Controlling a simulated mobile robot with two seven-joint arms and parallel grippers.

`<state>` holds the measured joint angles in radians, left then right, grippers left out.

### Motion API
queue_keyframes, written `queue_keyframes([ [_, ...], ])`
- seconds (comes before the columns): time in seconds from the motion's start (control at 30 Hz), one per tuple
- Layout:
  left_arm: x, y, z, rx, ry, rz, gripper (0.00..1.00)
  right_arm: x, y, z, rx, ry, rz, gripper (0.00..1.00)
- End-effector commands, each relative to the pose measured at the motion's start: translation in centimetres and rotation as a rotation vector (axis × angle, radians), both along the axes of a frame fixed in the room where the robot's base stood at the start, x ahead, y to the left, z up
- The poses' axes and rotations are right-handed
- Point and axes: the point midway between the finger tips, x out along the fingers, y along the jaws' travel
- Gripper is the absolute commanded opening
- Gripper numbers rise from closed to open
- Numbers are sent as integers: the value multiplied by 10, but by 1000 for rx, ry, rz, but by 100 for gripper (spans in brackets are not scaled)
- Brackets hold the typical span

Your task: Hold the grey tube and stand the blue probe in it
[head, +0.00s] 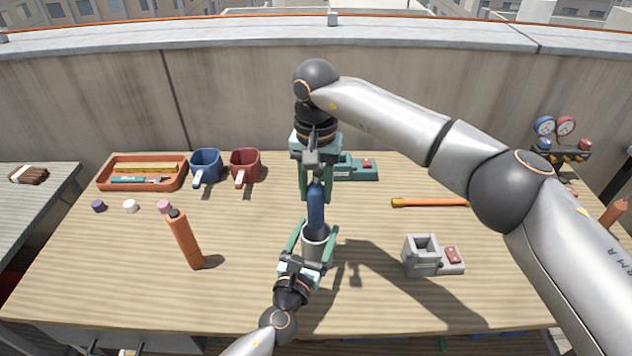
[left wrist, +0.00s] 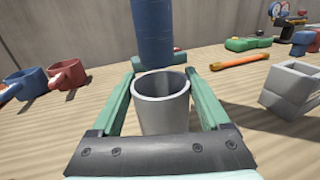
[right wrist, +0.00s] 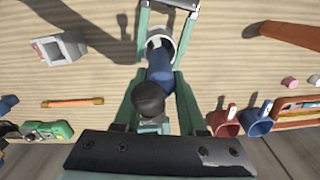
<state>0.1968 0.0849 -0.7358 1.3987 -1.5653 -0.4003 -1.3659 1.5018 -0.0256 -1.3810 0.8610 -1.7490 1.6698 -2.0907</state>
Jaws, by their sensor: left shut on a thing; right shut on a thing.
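The grey tube (head: 316,243) stands upright on the wooden table, and its open mouth shows in the left wrist view (left wrist: 162,88). My left gripper (head: 306,243) is shut on the tube, one finger on each side. The blue probe (head: 316,205) has a dark cap (right wrist: 149,98) and hangs roughly upright above the tube. My right gripper (head: 317,190) is shut on it from above. In the left wrist view the probe's lower end (left wrist: 153,45) appears just above the tube's far rim, outside the mouth.
An orange cylinder (head: 186,240) stands at left. Blue (head: 206,166) and red (head: 246,165) mugs, an orange tray (head: 102,182) and a green device (head: 358,172) are at the back. A grey holder (head: 420,256) and orange stick (head: 430,202) lie right.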

Motion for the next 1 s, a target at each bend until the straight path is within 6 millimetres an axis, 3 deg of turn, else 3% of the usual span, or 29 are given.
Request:
queue_keyframes([
  [1.0, 0, 0, 1, 0, -1, 0, 44, 0, 0, -19, 0, 0, 0, 0],
])
